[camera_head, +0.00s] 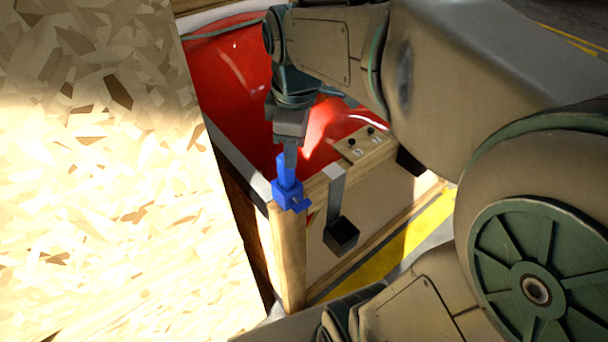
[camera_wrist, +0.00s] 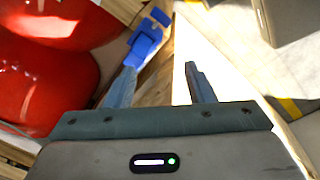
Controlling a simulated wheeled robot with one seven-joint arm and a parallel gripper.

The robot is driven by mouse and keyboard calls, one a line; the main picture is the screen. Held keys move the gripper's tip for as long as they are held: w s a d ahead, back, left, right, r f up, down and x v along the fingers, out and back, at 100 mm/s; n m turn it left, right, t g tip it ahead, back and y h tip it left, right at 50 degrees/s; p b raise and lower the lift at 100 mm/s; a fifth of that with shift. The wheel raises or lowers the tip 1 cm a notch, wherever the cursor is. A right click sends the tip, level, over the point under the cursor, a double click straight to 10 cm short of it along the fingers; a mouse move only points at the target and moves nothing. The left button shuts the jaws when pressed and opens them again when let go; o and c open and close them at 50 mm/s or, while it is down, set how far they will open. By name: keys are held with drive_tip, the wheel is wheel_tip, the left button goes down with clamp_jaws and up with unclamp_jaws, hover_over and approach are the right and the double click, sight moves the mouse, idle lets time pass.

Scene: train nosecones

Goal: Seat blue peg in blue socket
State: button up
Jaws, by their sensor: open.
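In the head view a blue peg (camera_head: 286,171) stands roughly upright at the blue socket (camera_head: 291,196), on the corner post of a wooden crate. How deep the peg sits cannot be told. My gripper (camera_head: 290,157) is pointed down just above and partly in front of the peg. In the wrist view my gripper (camera_wrist: 160,68) is open, its two fingers well apart with nothing between them. Blue parts (camera_wrist: 143,43) show just beyond the left fingertip; peg and socket are hard to tell apart there.
The wooden crate (camera_head: 289,255) holds large glossy red nosecones (camera_head: 228,75). A grey metal bracket with a black end (camera_head: 341,236) hangs on its side. A small board with black knobs (camera_head: 361,146) sits on the rim. A bright chipboard surface (camera_head: 100,220) fills the left.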

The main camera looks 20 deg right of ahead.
drive_tip(key=s+f+m+t, duration=0.1)
drive_tip(key=s+f+m, duration=0.4)
drive_tip(key=s+m, duration=0.3)
drive_tip(key=m, duration=0.4)
drive_tip(key=shift+t, duration=0.4)
